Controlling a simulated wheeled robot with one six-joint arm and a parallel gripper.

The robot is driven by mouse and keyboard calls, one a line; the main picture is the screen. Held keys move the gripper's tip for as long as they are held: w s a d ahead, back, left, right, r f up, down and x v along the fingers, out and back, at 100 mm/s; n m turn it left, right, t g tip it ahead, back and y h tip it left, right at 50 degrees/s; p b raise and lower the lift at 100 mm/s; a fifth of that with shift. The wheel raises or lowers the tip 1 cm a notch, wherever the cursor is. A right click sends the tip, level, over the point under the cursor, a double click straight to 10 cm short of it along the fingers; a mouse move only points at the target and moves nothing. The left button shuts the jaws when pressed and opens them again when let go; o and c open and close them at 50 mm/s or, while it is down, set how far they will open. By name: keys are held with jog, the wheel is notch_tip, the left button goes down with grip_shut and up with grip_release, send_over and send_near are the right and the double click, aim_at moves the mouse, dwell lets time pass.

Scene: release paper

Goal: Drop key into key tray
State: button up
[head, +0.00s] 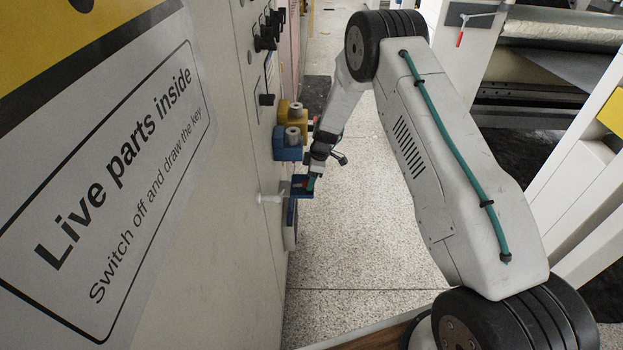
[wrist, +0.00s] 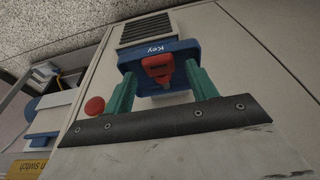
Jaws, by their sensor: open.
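The blue key tray (wrist: 185,48), marked "Key", is fixed to the pale cabinet front and sits at the upper middle of the wrist view. The red key (wrist: 158,67) shows against the tray, with a grey part below its red head; whether it rests fully in the tray is hard to tell. My gripper (wrist: 160,74) is open, its green fingers apart on either side of the key, close to the tray. In the head view my gripper (head: 311,180) is at the blue tray (head: 299,189), small and partly hidden.
A blue block (head: 287,145) and a yellow block (head: 290,113), each with a grey cylinder, stick out from the cabinet above the tray. Black switches (head: 265,43) sit higher up. Speckled floor (head: 365,250) lies open to the right; machinery (head: 550,60) stands beyond.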

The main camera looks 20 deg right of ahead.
jog(key=s+d+r+m, duration=0.1)
jog(key=s+r, duration=0.3)
jog(key=r, duration=0.9)
jog(key=s+d+r+m, duration=0.1)
jog(key=s+r+m, duration=0.15)
jog(key=r, duration=1.15)
jog(key=s+r+m, duration=0.3)
jog(key=s+r, duration=1)
jog(key=s, duration=0.2)
jog(key=s+r+m+h, duration=0.1)
jog(key=s+m, duration=0.3)
jog(key=s, duration=0.9)
jog(key=s+d+r+m+h, duration=0.1)
jog(key=s+r+m, duration=0.2)
jog(key=s, duration=1.1)
jog(key=shift+s+d+m+h, duration=0.15)
jog(key=shift+s+m+h, duration=0.15)
jog(key=shift+m, duration=0.15)
jog(key=shift+w+t, duration=0.1)
jog(key=shift+t, duration=0.2)
